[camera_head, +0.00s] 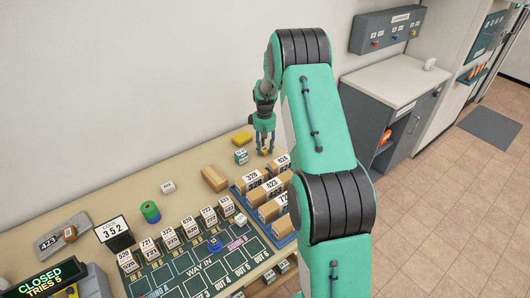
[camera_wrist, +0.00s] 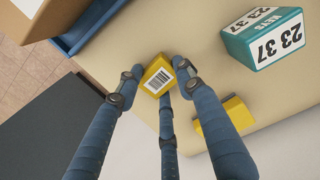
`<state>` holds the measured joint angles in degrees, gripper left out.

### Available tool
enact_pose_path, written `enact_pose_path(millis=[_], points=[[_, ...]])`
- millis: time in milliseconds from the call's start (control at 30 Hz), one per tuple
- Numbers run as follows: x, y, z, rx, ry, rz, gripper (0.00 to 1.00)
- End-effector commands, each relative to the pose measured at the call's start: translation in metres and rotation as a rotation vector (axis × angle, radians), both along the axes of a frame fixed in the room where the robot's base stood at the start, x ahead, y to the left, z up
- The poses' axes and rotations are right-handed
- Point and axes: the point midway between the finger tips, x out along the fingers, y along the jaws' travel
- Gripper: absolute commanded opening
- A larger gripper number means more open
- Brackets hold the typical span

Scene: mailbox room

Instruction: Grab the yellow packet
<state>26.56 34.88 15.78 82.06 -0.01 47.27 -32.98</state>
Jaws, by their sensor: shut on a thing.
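My gripper (camera_head: 265,146) has its fingers pointing down over the far part of the table. In the wrist view, my gripper (camera_wrist: 158,85) is shut on a small yellow packet (camera_wrist: 158,76) with a white barcode label. The blue fingers close around the packet from the sides and from below in the picture. In the head view only a bit of yellow shows between the fingertips. I cannot tell whether the packet touches the table.
A teal box with numbers (camera_wrist: 262,40) stands close by, also in the head view (camera_head: 241,157). A second yellow thing (camera_wrist: 228,122) lies near the wall, also in the head view (camera_head: 242,137). A blue tray (camera_head: 283,242) holds several cardboard boxes. A grey cabinet (camera_head: 412,125) stands to the right.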

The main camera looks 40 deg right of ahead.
Motion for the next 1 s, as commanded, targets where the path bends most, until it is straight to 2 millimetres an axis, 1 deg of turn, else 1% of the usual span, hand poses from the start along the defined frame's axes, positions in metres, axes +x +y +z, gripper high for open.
enact_pose_path(millis=[200,367,467,567,800,900,1000], points=[[0.000,0.000,0.001,0.000,0.000,0.000,0.10],[0.000,0.000,0.009,0.000,-0.001,0.000,0.10],[0.001,0.000,0.019,-0.001,-0.002,0.000,0.10],[0.001,0.000,0.033,-0.001,-0.002,0.000,0.10],[0.001,0.000,0.071,-0.001,-0.002,0.000,0.10],[0.001,0.000,0.084,-0.001,-0.002,0.000,0.10],[0.000,0.000,0.093,0.000,0.000,0.000,0.10]])
